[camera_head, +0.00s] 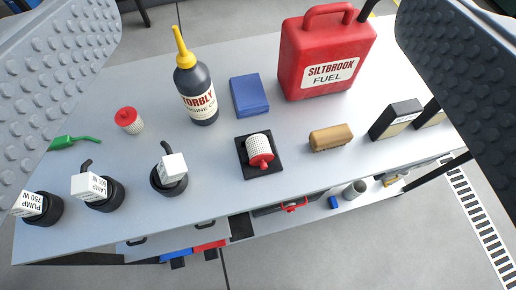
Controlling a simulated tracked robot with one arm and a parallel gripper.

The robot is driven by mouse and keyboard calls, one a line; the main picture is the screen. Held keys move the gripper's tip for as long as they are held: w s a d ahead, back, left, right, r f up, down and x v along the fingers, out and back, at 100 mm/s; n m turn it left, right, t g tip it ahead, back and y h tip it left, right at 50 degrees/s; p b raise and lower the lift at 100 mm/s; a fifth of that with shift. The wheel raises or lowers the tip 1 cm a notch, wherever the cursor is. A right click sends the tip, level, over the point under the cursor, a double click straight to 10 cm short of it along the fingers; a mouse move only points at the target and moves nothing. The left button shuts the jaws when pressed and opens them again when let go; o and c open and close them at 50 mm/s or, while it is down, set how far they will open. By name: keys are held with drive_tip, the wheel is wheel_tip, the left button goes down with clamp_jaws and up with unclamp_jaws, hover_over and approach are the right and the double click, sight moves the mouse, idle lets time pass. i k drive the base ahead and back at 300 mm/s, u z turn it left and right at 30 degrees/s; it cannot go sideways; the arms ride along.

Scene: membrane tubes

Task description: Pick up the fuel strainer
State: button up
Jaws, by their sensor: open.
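Two white mesh cylinders with red ends look like strainers; no label tells which one is the fuel strainer. One strainer (259,148) lies on a small black tray (262,171) near the middle of the bench, its red end toward the front edge. The other strainer (128,121) sits on the bare bench top at the left, red end up. My gripper (258,60) is open and empty, with its textured fingers at the upper left and upper right of the view. Both strainers show between the fingers, apart from them.
On the grey bench (225,165) stand an oil bottle (197,92), a blue block (250,97), a red fuel can (324,58) and a tan block (331,138). Black holders with white labelled boxes (173,167) line the left front. A green-handled tool (75,142) lies at left.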

sight(259, 150)
drive_tip(key=u, duration=0.8)
drive_tip(key=k, duration=1.55)
drive_tip(key=z, duration=0.9)
drive_tip(key=i, duration=1.05)
drive_tip(key=u, duration=0.05)
